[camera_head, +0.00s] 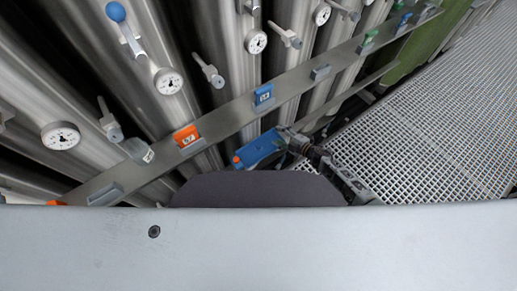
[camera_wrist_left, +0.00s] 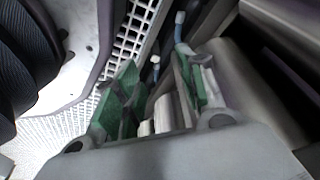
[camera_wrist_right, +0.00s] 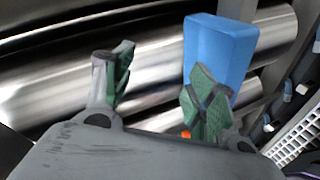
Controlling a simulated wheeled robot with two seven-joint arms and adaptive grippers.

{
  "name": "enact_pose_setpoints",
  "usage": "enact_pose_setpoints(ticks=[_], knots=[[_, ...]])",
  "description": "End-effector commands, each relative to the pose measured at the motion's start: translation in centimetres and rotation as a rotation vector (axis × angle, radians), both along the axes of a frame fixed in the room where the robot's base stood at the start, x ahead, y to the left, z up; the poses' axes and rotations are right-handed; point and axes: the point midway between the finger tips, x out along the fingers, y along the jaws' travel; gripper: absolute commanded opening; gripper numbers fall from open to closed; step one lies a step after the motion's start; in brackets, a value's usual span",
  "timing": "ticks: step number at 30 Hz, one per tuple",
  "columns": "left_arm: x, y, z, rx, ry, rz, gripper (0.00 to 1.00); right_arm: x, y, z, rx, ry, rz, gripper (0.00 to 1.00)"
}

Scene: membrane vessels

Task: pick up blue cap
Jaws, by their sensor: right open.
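A blue block-like piece (camera_head: 258,150), which may be the blue cap, shows below the metal rail, with a small orange spot at its left end. My right gripper (camera_head: 292,142) is at its right end in the head view. In the right wrist view the blue block (camera_wrist_right: 220,48) stands beyond the right-hand finger, which hides its lower part. My right gripper (camera_wrist_right: 158,85) is open, with nothing between its green-padded fingers. My left gripper (camera_wrist_left: 160,92) shows only in its wrist view, fingers apart; whitish cylinders show between them, apparently farther off.
Steel vessels fill the back, with gauges (camera_head: 168,81) and valves. A rounded blue knob (camera_head: 115,12) tops one fitting. The long rail (camera_head: 225,119) carries a blue tag (camera_head: 263,95) and an orange tag (camera_head: 186,135). Grating (camera_head: 430,130) lies at right.

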Motion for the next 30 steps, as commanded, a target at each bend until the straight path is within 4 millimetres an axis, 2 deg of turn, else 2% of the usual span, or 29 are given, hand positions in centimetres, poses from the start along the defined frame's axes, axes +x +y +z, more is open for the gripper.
enact_pose_setpoints(ticks=[1,6,15,22,30], knots=[[0.5,-0.4,0.0,-0.006,-0.006,0.001,0.40,0.6,1.1,0.9,-0.021,-0.049,0.059,0.57],[1.9,-1.6,1.3,-0.025,-0.017,0.002,0.40,1.2,4.9,4.2,-0.101,-0.203,0.271,0.57],[3.9,-3.4,4.1,-0.055,-0.034,0.002,0.40,-0.2,9.7,7.7,-0.279,-0.439,0.623,0.57],[4.8,-4.5,6.4,-0.075,-0.047,0.002,0.40,-2.0,11.6,8.6,-0.432,-0.581,0.859,0.57],[5.7,-5.6,9.7,-0.103,-0.066,0.000,0.40,-4.0,12.0,8.2,-0.673,-0.734,1.143,0.57]])
